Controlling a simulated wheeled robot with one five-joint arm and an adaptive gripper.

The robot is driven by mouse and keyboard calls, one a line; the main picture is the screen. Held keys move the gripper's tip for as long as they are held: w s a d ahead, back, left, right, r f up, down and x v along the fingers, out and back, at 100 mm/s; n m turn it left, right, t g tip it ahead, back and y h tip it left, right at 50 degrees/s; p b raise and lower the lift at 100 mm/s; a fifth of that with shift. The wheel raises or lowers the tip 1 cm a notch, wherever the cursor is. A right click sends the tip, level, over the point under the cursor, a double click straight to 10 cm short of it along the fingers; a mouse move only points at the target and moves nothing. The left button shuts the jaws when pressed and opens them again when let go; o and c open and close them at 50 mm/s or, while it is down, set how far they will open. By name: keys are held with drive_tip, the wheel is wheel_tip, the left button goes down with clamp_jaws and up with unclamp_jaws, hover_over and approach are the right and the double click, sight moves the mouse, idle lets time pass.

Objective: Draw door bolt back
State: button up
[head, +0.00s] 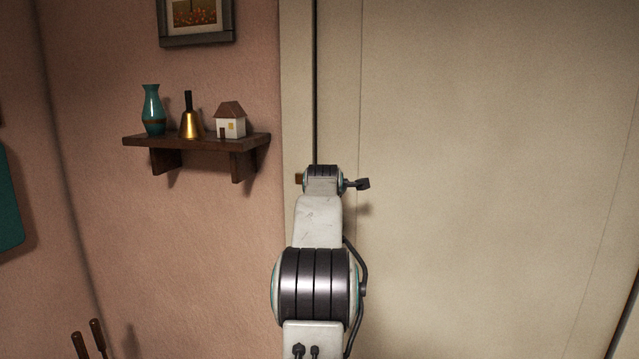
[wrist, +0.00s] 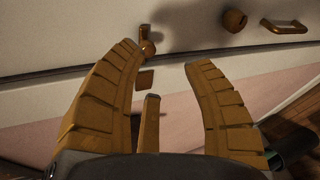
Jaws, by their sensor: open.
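The door (head: 480,190) is pale cream and looks closed against its frame (head: 298,100). In the wrist view a small brown bolt knob (wrist: 147,48) sits on the door close to the gap, with a short brown piece above it. A brown block (wrist: 145,78), likely the bolt's keeper, is on the frame across the gap; a brown bit (head: 298,179) shows left of my arm in the head view. My gripper (wrist: 163,55) is open, its tan fingers spread. The knob appears between the fingertips, nearer the left one; contact cannot be told. My arm hides the gripper in the head view.
A round door knob (wrist: 235,20) and a brass-coloured handle (wrist: 284,26) are on the door, right of the bolt in the wrist view.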

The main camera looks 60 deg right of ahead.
drive_tip(key=shift+w+d+f+n+h+p, duration=0.15)
drive_tip(key=shift+w+d+n+p, duration=0.45)
drive_tip(key=shift+d+n+p, duration=0.5)
drive_tip(key=shift+w+d+f+n+h+p, duration=0.15)
drive_tip(key=shift+w+d+n+p, duration=0.4)
drive_tip(key=shift+d+n+p, duration=0.6)
drive_tip(key=shift+w+d+f+n+p, duration=0.2)
drive_tip(key=shift+w+d+n+p, duration=0.4)
drive_tip(key=shift+d+n+p, duration=0.5)
drive_tip(key=shift+a+m, duration=0.1)
drive_tip(key=shift+m, duration=0.25)
drive_tip(key=shift+c, duration=0.2)
clamp_jaws()
